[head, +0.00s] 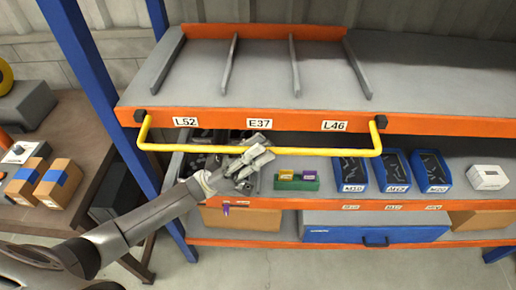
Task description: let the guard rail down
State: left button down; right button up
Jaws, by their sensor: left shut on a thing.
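The guard rail is a yellow U-shaped bar (330,152). Its ends meet black pivots (140,115) on the orange front beam (218,123) of the upper shelf. Its long bar shows in front of the beam, below the labels L52, E37 and L46. My left gripper (256,152) comes up from the lower left and is shut on the rail, left of its middle. The fingers hide a short piece of the bar. How far the rail stands out from the beam is hard to tell. My right gripper is out of view.
The upper shelf (262,70) has grey dividers and empty lanes. Below the rail stand blue bins (350,172), a green holder (296,183) with small blocks, and a white box (487,177). A blue post (105,85) rises at left, beside a table with cardboard boxes (58,182).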

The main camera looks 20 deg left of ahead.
pick_arm(q)
jog(key=shift+s+r+n+t+y+p, duration=0.1)
jog(key=shift+r+n+t+y+p, duration=0.4)
jog(key=shift+n+t+p, duration=0.5)
jog(key=shift+r+n+t+b, duration=0.4)
jog(key=shift+r+b, duration=0.05)
jog(key=shift+r, duration=0.4)
jog(key=c, duration=1.5)
grip_release()
jog(key=shift+o, duration=0.2)
jog(key=shift+f, duration=0.1)
jog(key=v, duration=1.2)
